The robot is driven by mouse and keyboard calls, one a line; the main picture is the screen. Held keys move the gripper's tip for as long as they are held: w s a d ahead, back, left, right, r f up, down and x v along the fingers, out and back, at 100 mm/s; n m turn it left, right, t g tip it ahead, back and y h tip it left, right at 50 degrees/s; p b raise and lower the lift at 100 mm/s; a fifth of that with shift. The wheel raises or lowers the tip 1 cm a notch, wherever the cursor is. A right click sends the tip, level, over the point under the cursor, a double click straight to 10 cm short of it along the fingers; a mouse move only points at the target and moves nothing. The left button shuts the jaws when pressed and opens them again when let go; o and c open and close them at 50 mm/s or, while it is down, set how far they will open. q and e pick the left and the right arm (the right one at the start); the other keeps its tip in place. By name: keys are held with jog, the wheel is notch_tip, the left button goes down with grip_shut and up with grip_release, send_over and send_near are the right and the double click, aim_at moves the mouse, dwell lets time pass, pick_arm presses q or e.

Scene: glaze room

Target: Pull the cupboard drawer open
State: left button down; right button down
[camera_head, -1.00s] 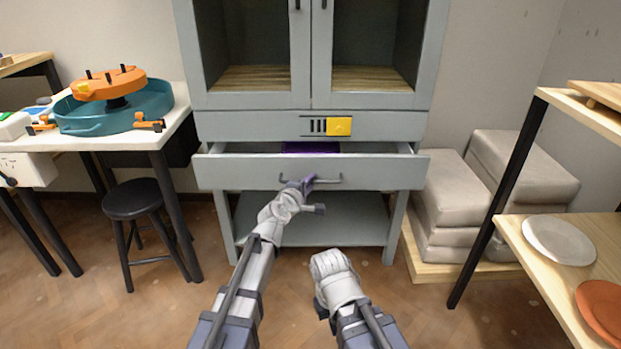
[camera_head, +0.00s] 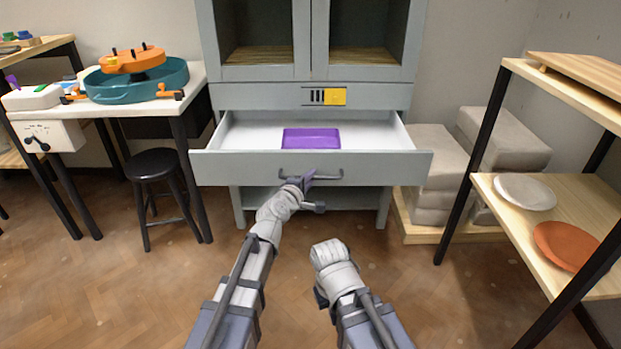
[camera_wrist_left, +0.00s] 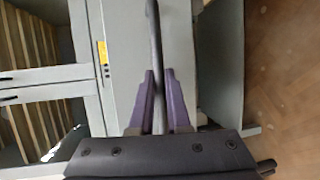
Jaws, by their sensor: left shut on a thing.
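The grey cupboard (camera_head: 260,97) stands straight ahead. Its drawer (camera_head: 240,168) is pulled well out, showing a white inside with a flat purple item (camera_head: 311,139) lying in it. My left gripper (camera_head: 305,180) is shut on the dark bar handle (camera_head: 330,177) at the drawer front. In the left wrist view the purple fingers (camera_wrist_left: 160,105) close on both sides of the handle bar (camera_wrist_left: 155,50). My right arm (camera_head: 335,270) is held low in front of the cupboard, apart from the drawer; its fingertips are hidden.
Grey stacked blocks (camera_head: 505,135) and a wooden shelf (camera_head: 560,200) with plates are at right. The floor in front is clear.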

pick_arm(q)
jog(key=c, duration=0.9)
grip_release()
jog(key=p+v, duration=0.1)
jog(key=v, duration=0.6)
jog(key=shift+s+a, duration=0.15)
jog(key=shift+s, duration=0.2)
